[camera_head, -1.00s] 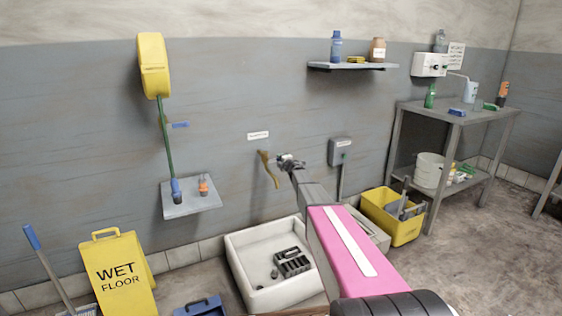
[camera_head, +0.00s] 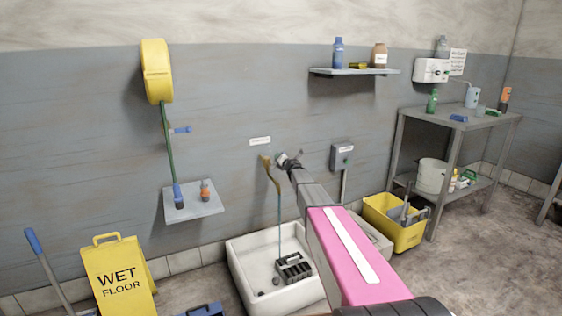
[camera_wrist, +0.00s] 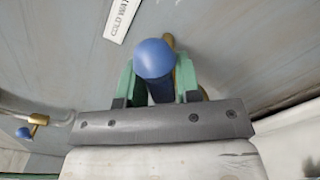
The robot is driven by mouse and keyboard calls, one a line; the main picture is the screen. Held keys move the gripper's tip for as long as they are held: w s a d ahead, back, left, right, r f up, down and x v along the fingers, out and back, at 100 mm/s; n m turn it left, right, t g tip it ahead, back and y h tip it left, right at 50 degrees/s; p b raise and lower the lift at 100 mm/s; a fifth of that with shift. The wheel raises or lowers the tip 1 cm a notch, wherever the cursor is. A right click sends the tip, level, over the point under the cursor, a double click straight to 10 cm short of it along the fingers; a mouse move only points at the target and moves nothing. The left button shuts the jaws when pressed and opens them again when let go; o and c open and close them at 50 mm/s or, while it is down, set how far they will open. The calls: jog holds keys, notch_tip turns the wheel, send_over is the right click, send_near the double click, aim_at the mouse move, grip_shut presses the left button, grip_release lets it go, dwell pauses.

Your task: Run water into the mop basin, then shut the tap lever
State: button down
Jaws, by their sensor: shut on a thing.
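The brass tap (camera_head: 270,172) sticks out from the grey wall above the white mop basin (camera_head: 238,268). A thin stream of water (camera_head: 279,222) falls from its spout into the basin. My gripper (camera_head: 284,160) is at the tap, and its fingertips are too small to make out in the head view. In the wrist view the green fingers of my gripper (camera_wrist: 155,78) are shut on the blue-ended tap lever (camera_wrist: 153,58), one on each side. Part of the brass tap shows behind the lever. The water level cannot be told.
A dark slotted block (camera_head: 293,268) lies in the basin. A yellow wet-floor sign (camera_head: 118,275) and a hose reel (camera_head: 156,72) are to the left. A yellow bucket (camera_head: 392,222) and a metal table (camera_head: 455,122) stand to the right. Wall shelf (camera_head: 192,204) is left of the tap.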

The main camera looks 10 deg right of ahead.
jog(key=shift+r+n, duration=0.15)
jog(key=shift+n, duration=0.15)
jog(key=c, duration=0.8)
grip_release()
jog(key=shift+c, duration=0.2)
jog(key=v, duration=1.1)
jog(key=shift+a, duration=0.1)
